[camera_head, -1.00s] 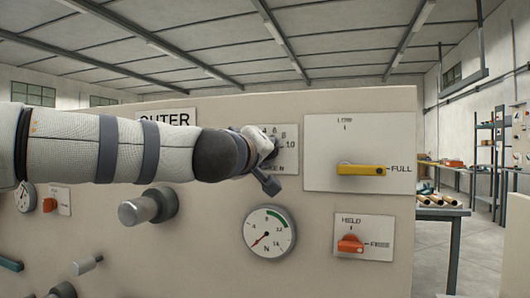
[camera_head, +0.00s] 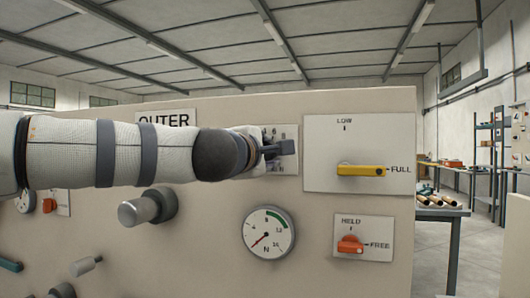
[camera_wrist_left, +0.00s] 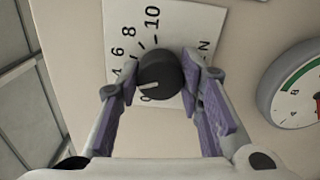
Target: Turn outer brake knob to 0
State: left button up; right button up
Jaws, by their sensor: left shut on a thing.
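The outer brake knob (camera_wrist_left: 158,76) is black with a white pointer line, on a white plate (camera_wrist_left: 185,20) with printed numbers. In the left wrist view its pointer aims left and slightly down. 6, 8 and 10 are readable; the lower end of the scale is partly hidden by a finger, so I cannot tell the exact setting. My left gripper (camera_wrist_left: 161,75) is shut on the knob, one finger on each side. In the head view my left gripper (camera_head: 272,148) covers the knob and most of its plate (camera_head: 289,166), below the OUTER sign (camera_head: 166,120). My right gripper is not in view.
Right of the plate is a yellow lever (camera_head: 361,170) at FULL. Below are a round gauge (camera_head: 269,232), needle low left, and an orange switch (camera_head: 350,244) by HELD and FREE. A grey cylindrical knob (camera_head: 140,210) sticks out below my left arm.

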pick_arm(q)
jog(key=n, duration=1)
jog(key=shift+a+r, duration=0.1)
jog(key=shift+r, duration=0.05)
jog(key=shift+n, duration=0.4)
jog(key=o, duration=1.2)
jog(key=shift+c, duration=0.2)
jog(key=v, duration=1.2)
